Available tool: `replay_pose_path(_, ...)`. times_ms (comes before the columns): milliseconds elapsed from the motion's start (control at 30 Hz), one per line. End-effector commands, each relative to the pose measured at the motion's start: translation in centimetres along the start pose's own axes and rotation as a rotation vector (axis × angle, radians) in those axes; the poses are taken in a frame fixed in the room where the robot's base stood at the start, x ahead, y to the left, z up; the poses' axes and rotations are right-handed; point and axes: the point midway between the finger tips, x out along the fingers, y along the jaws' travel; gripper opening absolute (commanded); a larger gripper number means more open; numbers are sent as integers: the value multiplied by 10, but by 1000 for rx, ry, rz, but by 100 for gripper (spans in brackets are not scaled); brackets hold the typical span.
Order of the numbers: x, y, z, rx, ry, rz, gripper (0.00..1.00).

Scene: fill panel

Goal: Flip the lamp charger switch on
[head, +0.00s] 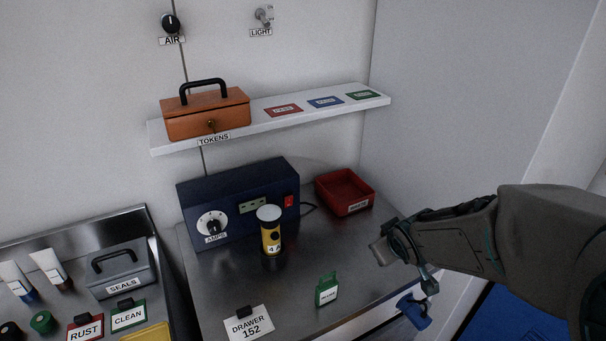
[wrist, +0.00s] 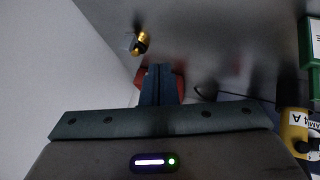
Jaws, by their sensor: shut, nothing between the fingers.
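The lamp charger (head: 240,190) is a dark blue box at the back of the metal counter. It has a white AMPS dial (head: 212,224), a pale socket panel (head: 252,205) and a red switch (head: 289,201) at its right end. Whether the switch is on or off is too small to tell. A yellow lamp (head: 270,237) marked 4 A stands upright in front of the charger; a yellow body with a 4 A label is at the right edge of the wrist view (wrist: 294,125). My gripper (head: 378,252) is shut and empty, right of the charger and apart from it.
A red tray (head: 345,193) stands right of the charger; it shows partly behind my fingers in the wrist view (wrist: 142,77). A green tagged item (head: 327,289) is near the front. A shelf (head: 270,118) with an orange TOKENS box (head: 207,112) hangs above. The right wall is close.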

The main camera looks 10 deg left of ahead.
Motion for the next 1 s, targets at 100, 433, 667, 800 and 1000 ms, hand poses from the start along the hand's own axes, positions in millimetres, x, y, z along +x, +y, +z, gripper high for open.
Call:
replay_pose_path(100, 23, -23, -32, -134, 122, -73, 0)
replay_pose_path(433, 47, -110, -87, -370, 466, -332, 0)
replay_pose_path(667, 45, -135, -96, -408, 559, -410, 0)
replay_pose_path(800, 45, -137, -96, -411, 565, -415, 0)
replay_pose_path(1000, 45, -136, -97, -411, 564, -415, 0)
